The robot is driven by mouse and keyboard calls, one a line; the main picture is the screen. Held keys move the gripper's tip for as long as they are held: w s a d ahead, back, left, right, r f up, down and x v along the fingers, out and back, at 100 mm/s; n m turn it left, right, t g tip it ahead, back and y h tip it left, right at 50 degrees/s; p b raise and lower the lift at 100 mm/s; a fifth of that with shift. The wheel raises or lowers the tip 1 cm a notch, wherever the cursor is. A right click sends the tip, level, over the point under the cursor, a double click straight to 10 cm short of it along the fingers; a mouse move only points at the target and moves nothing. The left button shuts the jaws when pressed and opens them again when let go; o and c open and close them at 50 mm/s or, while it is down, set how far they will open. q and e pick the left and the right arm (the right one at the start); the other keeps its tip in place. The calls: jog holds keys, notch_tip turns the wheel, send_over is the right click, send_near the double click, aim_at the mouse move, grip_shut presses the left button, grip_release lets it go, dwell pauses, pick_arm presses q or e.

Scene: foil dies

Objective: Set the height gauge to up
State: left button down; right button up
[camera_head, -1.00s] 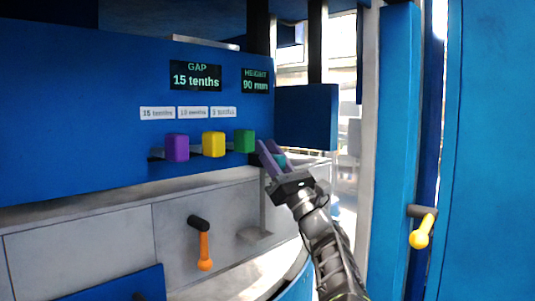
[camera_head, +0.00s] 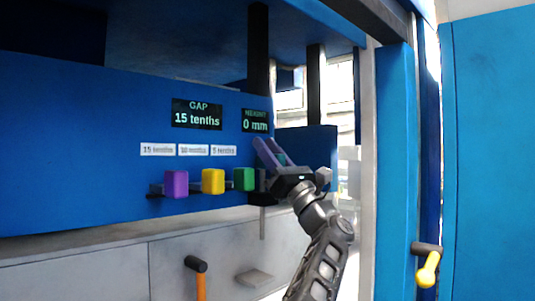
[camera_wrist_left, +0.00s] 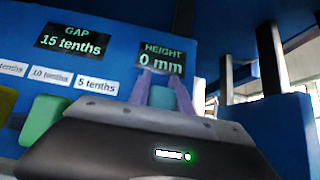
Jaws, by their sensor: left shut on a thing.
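My left gripper (camera_head: 270,150), with purple fingers, is raised at the right end of the blue panel, just below the HEIGHT display (camera_head: 255,121), which reads 0 mm. It is shut on a small teal-blue piece, seemingly the height gauge's handle; only part of it shows between the fingers. In the left wrist view the fingers (camera_wrist_left: 161,88) stand upright around this piece (camera_wrist_left: 162,98), in front of the lower edge of the HEIGHT display (camera_wrist_left: 161,59). The rest of the gauge is hidden behind the gripper. My right gripper is not in view.
A GAP display (camera_head: 197,114) reads 15 tenths. Below it, purple (camera_head: 176,184), yellow (camera_head: 213,181) and green (camera_head: 244,179) blocks sit in a row left of the gripper. Orange (camera_head: 201,287) and yellow (camera_head: 428,270) handles are lower down. A dark blue box (camera_head: 310,145) stands behind the gripper.

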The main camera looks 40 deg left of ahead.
pick_arm(q)
jog(key=shift+d+r, duration=0.1)
jog(key=shift+r, duration=0.15)
jog(key=c, duration=1.3)
grip_release()
jog(key=shift+d, duration=0.1)
jog(key=shift+o, duration=0.7)
jog(key=shift+f, duration=0.1)
jog(key=shift+f+b, duration=0.3)
jog(key=b+v, duration=0.5)
jog(key=v, duration=0.2)
jog(key=shift+d, duration=0.15)
